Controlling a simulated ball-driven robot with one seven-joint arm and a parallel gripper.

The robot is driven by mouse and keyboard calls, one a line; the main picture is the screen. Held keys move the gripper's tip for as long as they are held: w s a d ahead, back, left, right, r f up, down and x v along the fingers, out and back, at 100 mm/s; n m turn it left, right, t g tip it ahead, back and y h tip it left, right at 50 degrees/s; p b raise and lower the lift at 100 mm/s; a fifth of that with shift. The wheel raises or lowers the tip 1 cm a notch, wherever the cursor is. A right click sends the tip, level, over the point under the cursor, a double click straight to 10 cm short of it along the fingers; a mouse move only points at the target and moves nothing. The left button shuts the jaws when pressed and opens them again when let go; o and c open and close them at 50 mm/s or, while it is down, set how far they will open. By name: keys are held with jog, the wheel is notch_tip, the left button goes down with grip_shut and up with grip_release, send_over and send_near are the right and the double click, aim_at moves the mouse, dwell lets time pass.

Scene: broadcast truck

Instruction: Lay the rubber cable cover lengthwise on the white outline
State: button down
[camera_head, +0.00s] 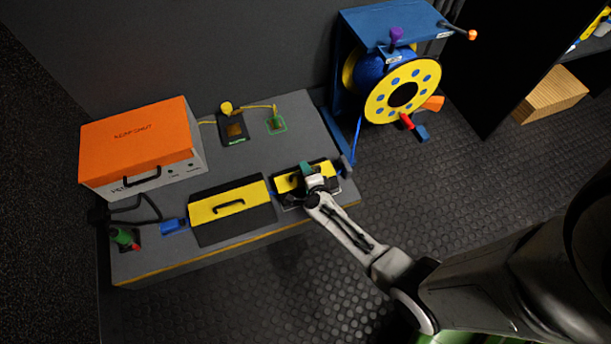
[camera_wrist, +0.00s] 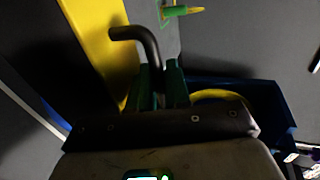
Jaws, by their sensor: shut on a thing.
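A black rubber cable cover with a yellow band (camera_head: 287,183) is at the right end of the bench in the head view, partly hidden by my gripper (camera_head: 309,170). In the wrist view the yellow band (camera_wrist: 103,45) and a black bent handle (camera_wrist: 143,42) show. My gripper (camera_wrist: 161,88) has green fingers shut on this handle. A white line of the outline (camera_wrist: 32,107) shows left of the cover in the wrist view. The cover lies at or just above the bench top; I cannot tell whether it touches. Most of the outline is hidden.
A second black and yellow cover section (camera_head: 229,203) with a handle lies to the left. An orange-topped case (camera_head: 140,135) stands at the bench's back left. A blue cable reel (camera_head: 400,95) stands right of the bench. A blue connector (camera_head: 174,226) lies near the front edge.

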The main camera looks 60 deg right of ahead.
jog(key=shift+f+b, duration=0.45)
jog(key=shift+f, duration=0.45)
jog(key=shift+f, duration=0.1)
jog(key=shift+f, duration=0.15)
jog(key=c, duration=1.1)
grip_release()
